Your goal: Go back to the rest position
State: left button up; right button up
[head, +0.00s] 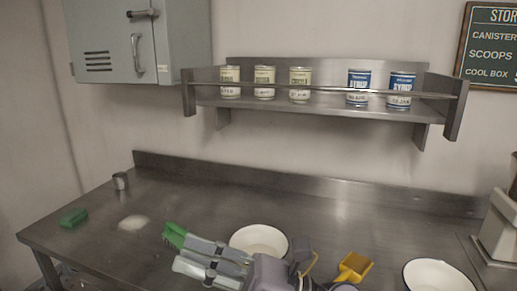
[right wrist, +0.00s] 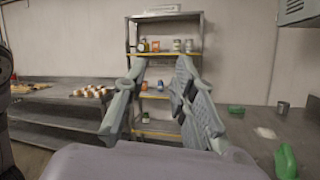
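My right gripper (head: 184,252) is over the front of the steel counter (head: 190,205) in the head view, pointing left. In the right wrist view its two fingers (right wrist: 162,75) stand apart with nothing between them. A green object (head: 174,235) shows just past the upper finger in the head view, partly hidden by it. In the right wrist view a green object (right wrist: 285,161) lies on the counter, outside the right-hand finger. My left gripper is not in view.
White bowls (head: 259,240) and a yellow scoop (head: 354,268) are near my right gripper. A green block (head: 74,218), metal cup (head: 120,181) and white powder patch (head: 134,222) lie left. Cans stand on the wall shelf (head: 320,108). A shelf rack (right wrist: 168,132) stands farther off.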

jog(key=w+d+f+m+t+h, duration=0.1)
jog(key=w+d+m+t+h, duration=0.65)
jog(key=m, duration=0.75)
jog(key=w+d+f+m+t+h, duration=0.2)
jog(key=d+m+t+h, duration=0.3)
jog(key=d+m+t, duration=0.65)
jog(key=s+d+f+m+g+h, duration=0.25)
jog(key=d+f+m+h, duration=0.2)
jog(key=f+m, duration=0.5)
jog(key=s+d+f+m+g+h, duration=0.1)
jog(key=d+f+m+g+h, duration=0.45)
jog(key=f, duration=0.65)
jog(key=s+f+m+g, duration=0.3)
jog(key=s+f+g, duration=0.2)
jog(key=s+f, duration=0.4)
jog(key=s+f+m+g, duration=0.45)
jog(key=s+f, duration=0.35)
jog(key=s, duration=0.4)
notch_tip(320, 180, down, 25)
jog(key=s+n+g, duration=0.1)
jog(key=s, duration=0.1)
jog(key=s+d+f+g, duration=0.1)
jog(key=s+d+f, duration=0.2)
jog(key=s+f, duration=1.2)
jog(key=shift+s+f, duration=0.2)
jog(key=shift+s, duration=0.35)
